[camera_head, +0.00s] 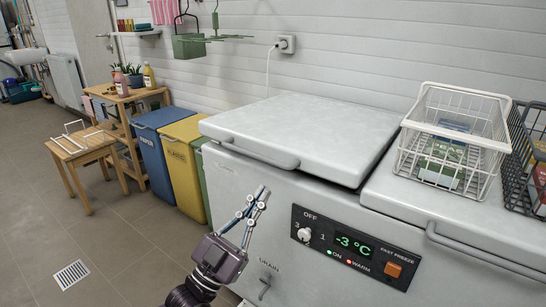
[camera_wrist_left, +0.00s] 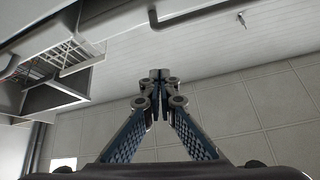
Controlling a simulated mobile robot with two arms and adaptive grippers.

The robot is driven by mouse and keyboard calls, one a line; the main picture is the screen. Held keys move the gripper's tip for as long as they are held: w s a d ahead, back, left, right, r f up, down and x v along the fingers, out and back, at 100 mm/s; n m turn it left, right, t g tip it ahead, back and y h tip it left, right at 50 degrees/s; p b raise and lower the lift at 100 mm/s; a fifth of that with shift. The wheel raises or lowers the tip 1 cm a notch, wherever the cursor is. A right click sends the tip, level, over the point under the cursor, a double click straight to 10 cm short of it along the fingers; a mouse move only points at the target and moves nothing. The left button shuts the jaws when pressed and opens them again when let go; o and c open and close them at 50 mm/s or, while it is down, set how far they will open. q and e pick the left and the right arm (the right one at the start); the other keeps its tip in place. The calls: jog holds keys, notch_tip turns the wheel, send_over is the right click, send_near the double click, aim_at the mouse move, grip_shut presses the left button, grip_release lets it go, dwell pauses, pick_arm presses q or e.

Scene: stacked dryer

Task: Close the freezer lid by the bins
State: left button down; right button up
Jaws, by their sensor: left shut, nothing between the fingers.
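The freezer lid by the bins (camera_head: 305,135) is a pale grey slab on the left half of the white chest freezer (camera_head: 250,185). It lies nearly flat, sits higher than the right lid, and shows a dark gap under its right edge. Its bar handle (camera_head: 258,152) runs along the front edge. My left gripper (camera_head: 260,194) is in front of the freezer's front face, below the handle and apart from it. Its fingers are shut and empty; the fingertips also meet in the left wrist view (camera_wrist_left: 159,75). My right gripper is not in view.
A blue bin (camera_head: 160,150) and a yellow bin (camera_head: 185,165) stand left of the freezer. A white wire basket (camera_head: 450,150) and a dark basket (camera_head: 530,160) rest on the right lid (camera_head: 400,200). A control panel (camera_head: 350,247) is on the front.

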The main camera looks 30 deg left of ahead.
aim_at(284, 168)
pick_arm(q)
jog(key=w+r, duration=0.1)
jog(key=w, duration=0.2)
jog(key=w+r+b, duration=0.1)
jog(key=w, duration=0.1)
jog(key=w+d+r, duration=0.1)
jog(key=w, duration=0.2)
jog(key=shift+w, duration=0.35)
jog(key=shift+w+a+f+b, duration=0.2)
jog(key=shift+f+b, duration=0.15)
jog(key=shift+f, duration=0.1)
